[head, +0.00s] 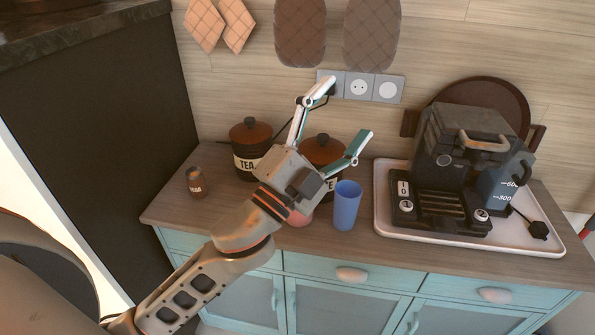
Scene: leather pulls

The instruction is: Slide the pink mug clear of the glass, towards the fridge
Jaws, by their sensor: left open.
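The pink mug (299,216) stands on the wooden counter, mostly hidden behind my left gripper; only a small pink part shows below it. A blue tumbler (346,206), which looks like the glass, stands upright just right of the mug. I cannot tell whether the two touch. My left gripper (343,114) has its fingers spread wide, with nothing seen between them. In the picture it covers the mug and part of the canisters. My right gripper is not in view. No fridge is clearly recognisable; a tall dark unit (115,130) stands at the left.
A TEA canister (251,150) and a second canister (322,152) stand at the back. A small brown jar (196,182) is at the left. A coffee machine (455,150) sits on a white tray (390,215) at the right. Bare counter (225,210) shows between jar and mug.

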